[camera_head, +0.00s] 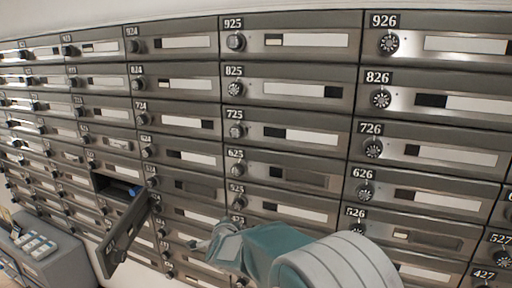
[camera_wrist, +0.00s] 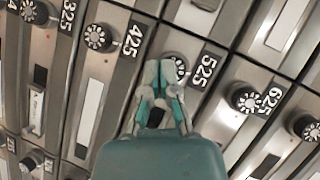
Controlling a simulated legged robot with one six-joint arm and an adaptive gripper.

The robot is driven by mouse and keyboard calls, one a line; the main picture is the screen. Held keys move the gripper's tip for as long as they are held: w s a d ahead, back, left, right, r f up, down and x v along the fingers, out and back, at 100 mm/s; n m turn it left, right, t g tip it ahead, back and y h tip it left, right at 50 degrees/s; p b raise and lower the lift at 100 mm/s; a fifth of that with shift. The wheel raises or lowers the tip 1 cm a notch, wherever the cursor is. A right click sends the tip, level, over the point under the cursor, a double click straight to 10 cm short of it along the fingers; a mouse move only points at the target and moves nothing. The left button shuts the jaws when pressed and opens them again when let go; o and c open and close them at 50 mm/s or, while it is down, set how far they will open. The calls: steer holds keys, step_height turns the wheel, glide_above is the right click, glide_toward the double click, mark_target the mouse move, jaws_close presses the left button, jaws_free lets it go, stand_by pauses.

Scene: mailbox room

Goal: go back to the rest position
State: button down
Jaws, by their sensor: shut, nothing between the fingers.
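My gripper (camera_head: 201,243) is in front of the lower middle of the mailbox wall (camera_head: 290,90) in the head view, its teal wrist coming in from the bottom right. In the wrist view my gripper (camera_wrist: 163,68) is shut and empty, with its fingertips overlapping the dial of mailbox 525 (camera_wrist: 208,68). I cannot tell whether they touch it. One mailbox (camera_head: 108,184) stands open left of my gripper, with its door (camera_head: 124,236) swung outward. Something blue (camera_head: 136,190) shows inside it.
The other mailboxes in view look shut, each with a round dial. A grey box with several light buttons (camera_head: 38,243) stands at the bottom left. The open door sticks out between it and my gripper. My forearm hides some lower mailboxes.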

steer(key=s+d+r+n+g+y, duration=0.2)
steer(key=s+d+r+n, duration=0.2)
steer(key=s+d+r, duration=0.2)
steer(key=s+d+n+g+h, duration=0.1)
steer(key=s+d+n+g, duration=0.1)
steer(key=s+d, duration=0.4)
steer(key=s+d+f+n+g+h, duration=0.1)
steer(key=s+d+n, duration=0.3)
steer(key=s, duration=1.1)
steer(key=s+d+n+g+h, duration=0.1)
steer(key=s+d+n+g, duration=0.2)
steer(key=s+d, duration=0.5)
steer(key=s+g, duration=0.1)
steer(key=s, duration=0.2)
steer(key=shift+s+f+h, duration=0.15)
steer(key=shift+f+h, duration=0.1)
steer(key=shift+h, duration=0.05)
